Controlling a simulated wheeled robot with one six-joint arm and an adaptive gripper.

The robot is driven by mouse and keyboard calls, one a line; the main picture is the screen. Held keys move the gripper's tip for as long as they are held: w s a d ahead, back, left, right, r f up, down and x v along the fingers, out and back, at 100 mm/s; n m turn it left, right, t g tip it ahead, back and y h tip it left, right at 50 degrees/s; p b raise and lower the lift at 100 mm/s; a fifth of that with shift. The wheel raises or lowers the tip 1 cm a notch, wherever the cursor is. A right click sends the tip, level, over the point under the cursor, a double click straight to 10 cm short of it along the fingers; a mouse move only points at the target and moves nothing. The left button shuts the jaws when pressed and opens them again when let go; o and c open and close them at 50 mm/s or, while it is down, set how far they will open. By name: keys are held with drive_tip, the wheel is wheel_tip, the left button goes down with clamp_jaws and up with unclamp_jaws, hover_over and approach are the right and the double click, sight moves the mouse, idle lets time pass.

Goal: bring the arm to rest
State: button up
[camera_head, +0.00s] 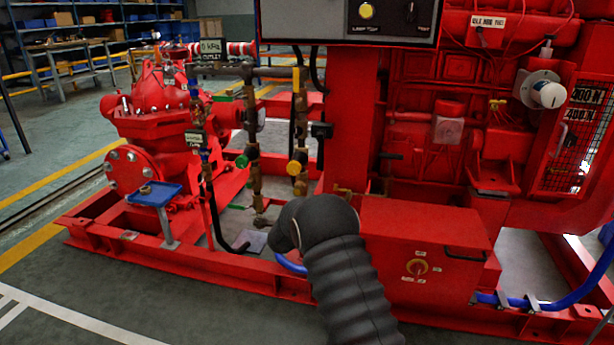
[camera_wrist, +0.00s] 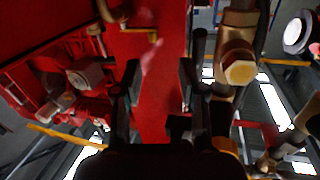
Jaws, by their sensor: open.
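My gripper (camera_wrist: 162,80) shows in the wrist view with its two dark fingers apart and nothing between them. Behind the gap is a red painted surface (camera_wrist: 158,100). A brass valve fitting with a yellow hexagonal end (camera_wrist: 240,70) stands just right of the right finger; I cannot tell whether they touch. In the head view my dark ribbed arm rises from the bottom centre and bends in front of the red pumpset (camera_head: 420,240). My fingers are hidden there. The pipes with a yellow-ended valve (camera_head: 294,168) and a green-ended valve (camera_head: 242,161) stand beyond the bend.
A grey control panel (camera_head: 350,22) hangs above. The red pump (camera_head: 160,120) and a blue tray (camera_head: 154,194) are left. Clear floor (camera_head: 120,290) lies at the front left.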

drive_tip(key=s+a+f+n+g+y, duration=0.35)
drive_tip(key=a+f+y, duration=0.45)
drive_tip(key=f, duration=0.3)
drive_tip(key=s+a+r+n+g+y, duration=0.2)
drive_tip(key=s+a+g+y, duration=0.15)
drive_tip(key=s, duration=0.55)
drive_tip(key=s+d+r+p, duration=0.1)
drive_tip(key=s+d+r, duration=0.4)
drive_tip(key=s+r, duration=0.4)
drive_tip(key=s+d+r+n+g+h, duration=0.1)
drive_tip(key=s+d+r, duration=0.5)
drive_tip(key=s, duration=1.4)
drive_tip(key=s+d+r+g+h+p, duration=0.1)
drive_tip(key=s+d+r, duration=0.5)
drive_tip(key=s+r, duration=0.5)
drive_tip(key=shift+s+r+p, duration=0.3)
drive_tip(key=shift+s+r, duration=0.05)
drive_tip(key=shift+s, duration=2)
drive_tip(key=shift+n, duration=0.25)
